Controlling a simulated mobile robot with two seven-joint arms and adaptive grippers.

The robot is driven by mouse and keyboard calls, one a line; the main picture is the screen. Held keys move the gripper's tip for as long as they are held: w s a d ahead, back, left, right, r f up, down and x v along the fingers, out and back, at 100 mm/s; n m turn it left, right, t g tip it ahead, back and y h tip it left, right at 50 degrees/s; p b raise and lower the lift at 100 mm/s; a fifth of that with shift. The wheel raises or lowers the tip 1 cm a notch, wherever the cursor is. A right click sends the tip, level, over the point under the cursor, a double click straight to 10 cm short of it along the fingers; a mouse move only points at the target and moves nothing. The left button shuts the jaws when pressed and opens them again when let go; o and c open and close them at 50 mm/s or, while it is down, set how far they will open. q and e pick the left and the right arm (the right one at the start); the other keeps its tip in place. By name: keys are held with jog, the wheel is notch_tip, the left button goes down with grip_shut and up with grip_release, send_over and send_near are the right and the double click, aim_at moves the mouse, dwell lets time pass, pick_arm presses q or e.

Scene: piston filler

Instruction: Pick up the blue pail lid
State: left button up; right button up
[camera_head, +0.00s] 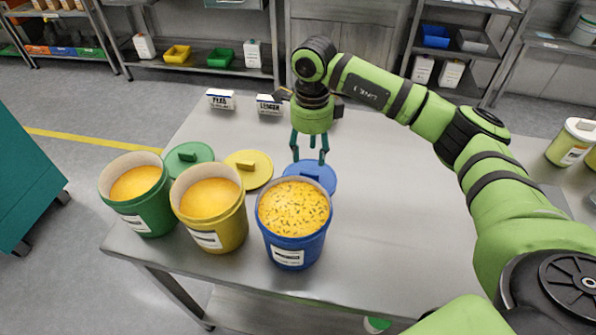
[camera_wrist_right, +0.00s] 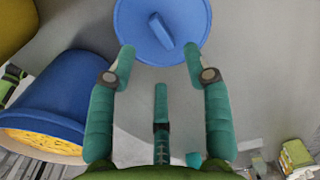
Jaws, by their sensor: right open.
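The blue pail lid (camera_head: 318,172) lies flat on the metal table behind the blue pail (camera_head: 292,243). In the wrist view the lid (camera_wrist_right: 185,18) shows at the top with a raised bar handle across its middle, and the blue pail (camera_wrist_right: 50,95) is at the left. My right gripper (camera_head: 309,160) points down just above the lid, at its left back side. Its fingers (camera_wrist_right: 155,52) are spread and empty, with the lid's handle ahead of and between the tips. Whether a tip touches the lid cannot be told. My left gripper is not in view.
A green pail (camera_head: 145,215) and a yellow pail (camera_head: 215,232) stand left of the blue pail. Their green lid (camera_head: 187,155) and yellow lid (camera_head: 250,168) lie behind them. Two label signs (camera_head: 221,99) (camera_head: 270,105) stand at the back. The table's right side (camera_head: 400,210) is clear.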

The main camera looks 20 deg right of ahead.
aim_at(309, 174)
jog(key=shift+s+a+f+p, duration=0.1)
jog(key=shift+s+f+p, duration=0.35)
jog(key=shift+f+p, duration=0.3)
jog(key=shift+w+f+p, duration=0.25)
jog(key=shift+f+p, duration=0.4)
jog(key=shift+f, duration=0.6)
notch_tip(309, 174, down, 3)
jog(key=shift+w+r, duration=0.1)
grip_shut()
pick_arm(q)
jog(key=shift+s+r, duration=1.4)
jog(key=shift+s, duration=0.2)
